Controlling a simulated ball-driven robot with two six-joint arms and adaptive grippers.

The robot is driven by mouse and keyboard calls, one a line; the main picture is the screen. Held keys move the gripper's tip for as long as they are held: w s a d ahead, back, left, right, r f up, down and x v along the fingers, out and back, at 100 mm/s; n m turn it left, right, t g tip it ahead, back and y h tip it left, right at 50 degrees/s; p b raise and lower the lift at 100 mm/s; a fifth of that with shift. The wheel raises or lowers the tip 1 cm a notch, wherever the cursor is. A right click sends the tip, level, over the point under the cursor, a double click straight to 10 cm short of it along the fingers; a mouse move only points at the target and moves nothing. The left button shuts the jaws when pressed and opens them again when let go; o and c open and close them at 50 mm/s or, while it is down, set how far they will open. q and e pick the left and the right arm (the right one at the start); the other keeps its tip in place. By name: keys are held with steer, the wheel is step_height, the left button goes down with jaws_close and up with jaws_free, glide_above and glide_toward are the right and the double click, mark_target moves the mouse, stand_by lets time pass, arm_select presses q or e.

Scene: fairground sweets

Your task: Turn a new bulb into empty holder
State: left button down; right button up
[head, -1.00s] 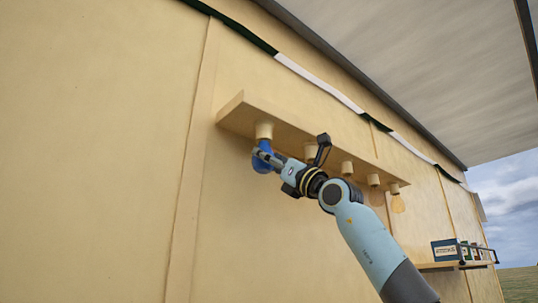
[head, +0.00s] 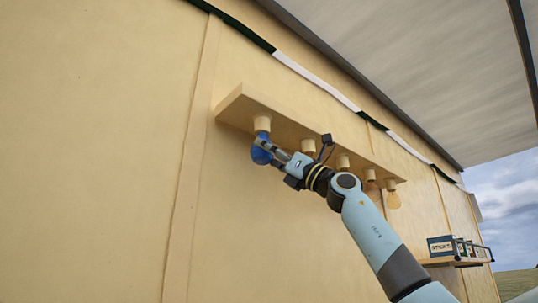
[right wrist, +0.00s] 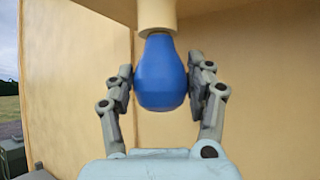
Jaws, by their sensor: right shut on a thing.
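A blue bulb (head: 261,151) hangs at the leftmost holder (head: 262,124) under the wooden ledge. My right gripper (head: 264,148) is shut on the bulb from the right. In the right wrist view the bulb (right wrist: 161,75) stands between the two fingers (right wrist: 162,85), its narrow neck up against or inside the cream holder (right wrist: 157,16). How deep the neck sits in the holder is hidden. My left gripper is not in view.
Several more holders line the wooden ledge (head: 238,107); a pale amber bulb (head: 393,200) hangs at the far right one. A shelf (head: 455,262) with small boxes (head: 441,246) is at lower right. The wall below the ledge is clear.

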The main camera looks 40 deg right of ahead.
steer(key=shift+f, duration=0.4)
stand_by(0.3)
steer(key=shift+r+p, duration=0.3)
steer(key=shift+r, duration=0.15)
stand_by(0.5)
steer(key=o, duration=1.2)
steer(key=shift+a, duration=0.1)
